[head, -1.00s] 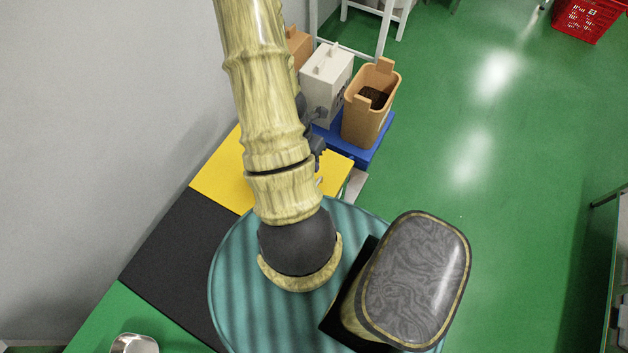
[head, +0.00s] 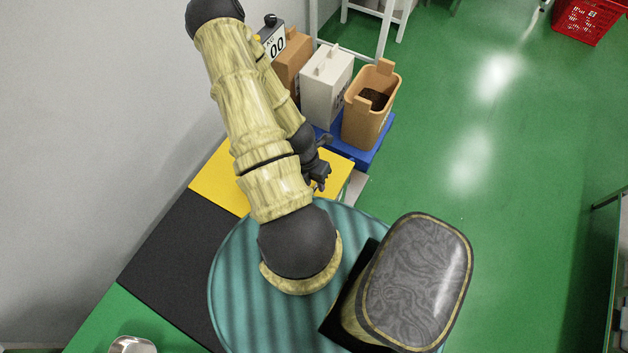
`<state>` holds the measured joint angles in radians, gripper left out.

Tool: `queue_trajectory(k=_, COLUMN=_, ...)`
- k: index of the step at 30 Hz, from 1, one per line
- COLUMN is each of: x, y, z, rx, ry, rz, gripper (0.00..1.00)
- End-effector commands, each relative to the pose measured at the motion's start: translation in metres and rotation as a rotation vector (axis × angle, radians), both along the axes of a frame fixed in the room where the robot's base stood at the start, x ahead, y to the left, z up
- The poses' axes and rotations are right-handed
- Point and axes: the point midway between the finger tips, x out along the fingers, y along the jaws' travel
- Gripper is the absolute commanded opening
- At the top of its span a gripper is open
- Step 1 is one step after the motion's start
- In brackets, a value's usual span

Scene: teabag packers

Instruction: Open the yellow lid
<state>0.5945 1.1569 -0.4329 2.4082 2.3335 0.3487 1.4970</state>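A flat yellow panel (head: 216,182), the only yellow lid-like thing in view, lies between the black panel and the boxes. It looks flat and closed. My arm crosses over it and hides its middle. My dark gripper (head: 321,180) is over the right part of the yellow panel, near its right edge. Its fingers are small and dark, so I cannot tell whether they are open or touch the panel. Any handle there is hidden.
A black panel (head: 165,255) and a green panel (head: 105,318) with a metal bowl (head: 133,345) continue towards the lower left. Behind the yellow panel stand a brown box (head: 293,62), a white box (head: 325,88) and an open tan bin (head: 366,115). Green floor is free at right.

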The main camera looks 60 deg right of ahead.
Motion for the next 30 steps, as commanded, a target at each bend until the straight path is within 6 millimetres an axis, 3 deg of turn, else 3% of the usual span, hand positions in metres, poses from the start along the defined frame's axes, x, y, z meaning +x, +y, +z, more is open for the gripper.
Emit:
queue_trajectory(k=8, x=-0.0001, y=-0.0001, z=-0.0013, rx=0.000, ry=-0.001, rz=0.000, gripper=0.32)
queue_trajectory(k=13, x=0.0000, y=-0.0001, z=-0.0012, rx=0.000, ry=0.000, rz=0.000, gripper=0.01)
queue_trajectory(k=30, x=0.0028, y=-0.0002, z=0.0080, rx=-0.002, ry=0.035, rz=0.001, gripper=0.00)
